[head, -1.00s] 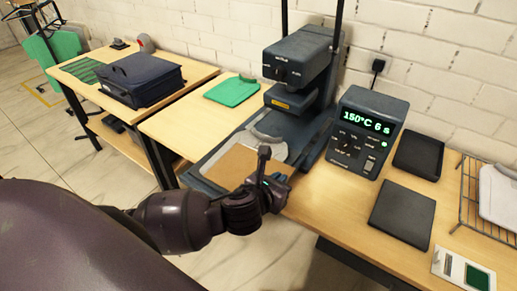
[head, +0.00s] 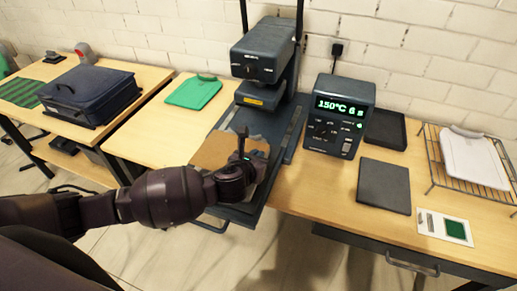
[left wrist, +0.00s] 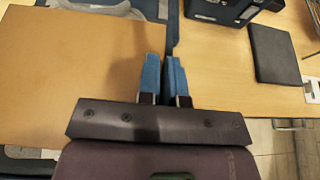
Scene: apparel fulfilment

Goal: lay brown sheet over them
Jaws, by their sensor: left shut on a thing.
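The brown sheet (head: 212,152) lies over the press's lower plate (head: 222,123). It fills the left of the left wrist view (left wrist: 70,75), where it looks flat. My left gripper (left wrist: 163,75) is shut on the sheet at its right edge, with its two blue fingers close together. In the head view the gripper (head: 243,160) is over the front right part of the sheet and hides some of it. What lies under the sheet is mostly hidden. My right gripper is in neither view.
The heat press (head: 265,62) stands behind the plate. Right of it are the control box (head: 338,115), a dark pad (head: 384,186) and a wire rack (head: 432,160) with a white garment (head: 473,158). Left are a folded green shirt (head: 193,92) and a navy bag (head: 88,90).

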